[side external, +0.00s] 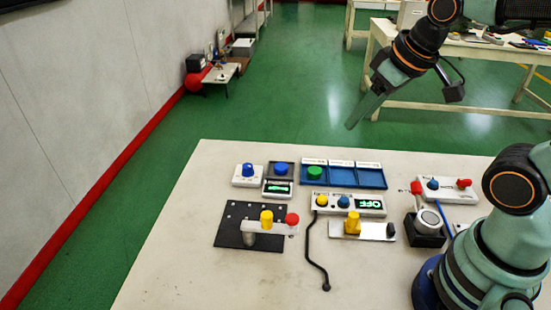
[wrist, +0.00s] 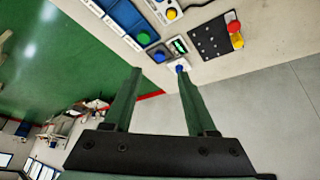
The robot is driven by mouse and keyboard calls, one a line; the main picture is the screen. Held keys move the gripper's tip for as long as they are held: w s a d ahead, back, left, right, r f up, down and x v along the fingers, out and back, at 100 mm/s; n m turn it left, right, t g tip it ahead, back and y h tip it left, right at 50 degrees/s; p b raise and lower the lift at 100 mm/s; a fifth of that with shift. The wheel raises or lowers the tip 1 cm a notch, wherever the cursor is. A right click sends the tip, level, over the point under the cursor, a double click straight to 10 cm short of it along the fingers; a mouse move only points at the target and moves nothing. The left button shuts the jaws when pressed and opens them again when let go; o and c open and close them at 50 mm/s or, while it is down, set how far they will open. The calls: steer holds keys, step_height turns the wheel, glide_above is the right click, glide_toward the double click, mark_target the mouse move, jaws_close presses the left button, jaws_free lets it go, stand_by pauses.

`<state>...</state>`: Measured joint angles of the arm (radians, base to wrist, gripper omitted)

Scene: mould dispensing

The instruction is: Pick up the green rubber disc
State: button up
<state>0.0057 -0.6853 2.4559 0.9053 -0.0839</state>
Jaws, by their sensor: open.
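The green rubber disc (side external: 314,172) sits in the left compartment of a blue three-compartment tray (side external: 371,179) on the pale table. It also shows in the wrist view (wrist: 144,37), near the top, beyond my fingers. The tray's other two compartments look empty. My gripper (side external: 350,126) is raised high, above and behind the tray in the side view, with its fingers slanting down to the left. In the wrist view my gripper (wrist: 160,72) has its two green fingers apart with nothing held between them. It is well clear of the disc.
A blue disc (side external: 281,169) sits on a device with a green display, just left of the tray. A white box with a blue knob (side external: 248,170) is farther left. A button panel (side external: 348,204) and a black plate (side external: 240,214) stand in front. The table's left side is clear.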

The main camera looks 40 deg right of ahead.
steer(key=w+d+f+n+g, duration=0.2)
steer(key=w+f+n+g, duration=0.1)
steer(key=w+n, duration=0.45)
steer(key=n+g, duration=0.2)
steer(key=n, duration=0.6)
glide_toward(315, 170)
steer(key=f, duration=0.8)
steer(key=shift+w+f, duration=0.2)
steer(key=shift+f, duration=0.1)
jaws_close()
